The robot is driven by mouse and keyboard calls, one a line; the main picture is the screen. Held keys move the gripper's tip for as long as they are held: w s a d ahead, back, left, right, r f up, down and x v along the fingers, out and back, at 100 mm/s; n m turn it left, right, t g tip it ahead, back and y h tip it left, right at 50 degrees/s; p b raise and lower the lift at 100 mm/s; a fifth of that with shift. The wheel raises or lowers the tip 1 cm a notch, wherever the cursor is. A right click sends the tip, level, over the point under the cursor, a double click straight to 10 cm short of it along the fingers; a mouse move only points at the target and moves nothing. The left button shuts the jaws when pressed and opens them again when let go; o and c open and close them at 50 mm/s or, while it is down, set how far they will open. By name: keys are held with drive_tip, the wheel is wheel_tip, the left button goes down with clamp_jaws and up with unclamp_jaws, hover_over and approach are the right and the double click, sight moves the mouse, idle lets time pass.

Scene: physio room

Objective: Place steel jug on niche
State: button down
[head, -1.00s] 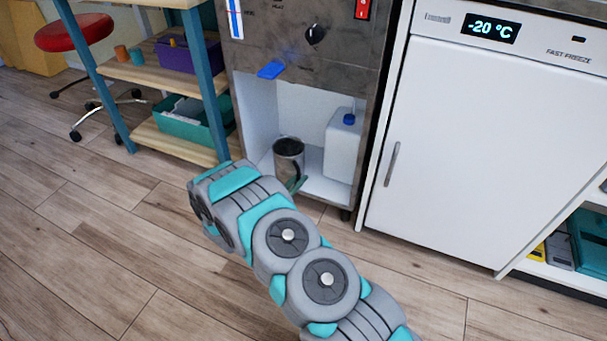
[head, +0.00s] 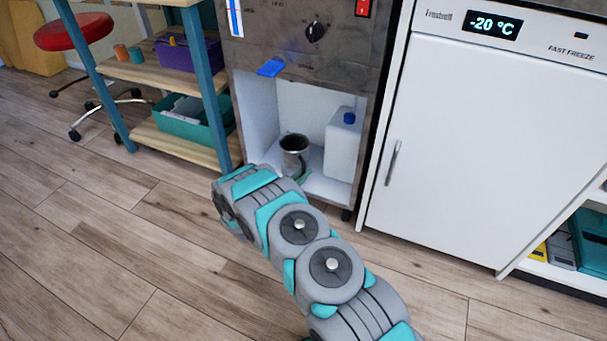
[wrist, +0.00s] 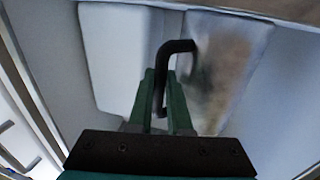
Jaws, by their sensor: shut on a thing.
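The steel jug (head: 294,146) is a shiny metal cup with a dark open mouth, inside the white niche (head: 258,115) low in the metal machine. It looks about upright; my arm and gripper hide its base, so I cannot tell whether it touches the floor. In the wrist view the jug (wrist: 225,75) fills the upper right, its black handle between the green fingers. My gripper (wrist: 166,85) is shut on that handle. In the head view my gripper (head: 302,178) shows only partly, at the niche's front.
A white canister (head: 343,145) with a blue cap stands to the right of the jug in the niche. A blue lever (head: 271,68) juts out above the opening. A white freezer (head: 480,150) stands right, a wooden shelf rack (head: 175,140) left.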

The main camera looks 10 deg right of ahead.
drive_tip(key=c, duration=0.8)
unclamp_jaws()
drive_tip(key=shift+c, duration=0.2)
